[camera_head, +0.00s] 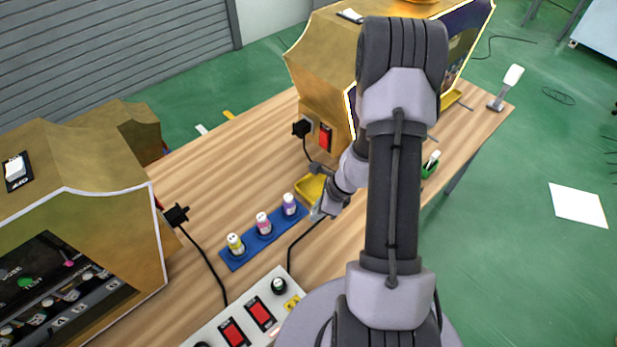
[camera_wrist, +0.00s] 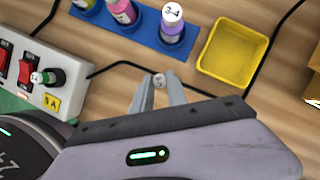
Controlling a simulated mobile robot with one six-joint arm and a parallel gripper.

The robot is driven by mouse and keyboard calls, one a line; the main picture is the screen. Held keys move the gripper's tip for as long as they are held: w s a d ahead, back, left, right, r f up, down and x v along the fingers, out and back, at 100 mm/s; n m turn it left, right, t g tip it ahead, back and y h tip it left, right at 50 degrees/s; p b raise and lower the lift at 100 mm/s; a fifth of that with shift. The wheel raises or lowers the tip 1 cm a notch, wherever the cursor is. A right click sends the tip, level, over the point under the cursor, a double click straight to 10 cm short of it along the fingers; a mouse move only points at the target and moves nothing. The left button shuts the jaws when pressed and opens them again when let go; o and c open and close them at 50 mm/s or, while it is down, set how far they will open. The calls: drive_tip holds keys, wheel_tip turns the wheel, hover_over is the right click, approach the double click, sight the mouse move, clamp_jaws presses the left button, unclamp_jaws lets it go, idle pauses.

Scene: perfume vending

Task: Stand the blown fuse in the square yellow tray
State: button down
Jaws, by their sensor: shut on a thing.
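The blown fuse (camera_wrist: 159,80) shows in the wrist view as a small grey round end between my fingertips. My gripper (camera_wrist: 158,92) is shut on it and holds it over the wooden table. The square yellow tray (camera_wrist: 233,52) lies up and to the right of my gripper in that view, apart from it, and its visible inside is empty. In the head view the tray (camera_head: 309,190) is partly hidden by my arm. My gripper (camera_head: 318,212) is just in front of it there, and the fuse cannot be made out.
A blue rack (camera_head: 232,262) with three small bottles stands left of the tray. Black cables cross the table. Gold machines (camera_head: 310,75) stand behind and at left (camera_head: 90,165).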

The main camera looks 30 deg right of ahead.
drive_tip(key=w+d, duration=0.3)
drive_tip(key=w+d+f, duration=0.1)
drive_tip(key=w+d, duration=0.1)
drive_tip(key=w, duration=0.2)
drive_tip(key=w+d, duration=0.3)
drive_tip(key=w, duration=0.1)
drive_tip(key=shift+w+d+f+p, duration=0.15)
drive_tip(key=shift+d+f+p, duration=0.05)
drive_tip(key=shift+d+p, duration=0.1)
drive_tip(key=shift+w+d+f, duration=0.1)
drive_tip(key=shift+f, duration=0.2)
drive_tip(key=shift+f+b, duration=0.65)
drive_tip(key=shift+f, duration=0.75)
drive_tip(key=shift+f, duration=0.2)
drive_tip(key=c, duration=1.3)
unclamp_jaws()
drive_tip(key=shift+r, duration=0.1)
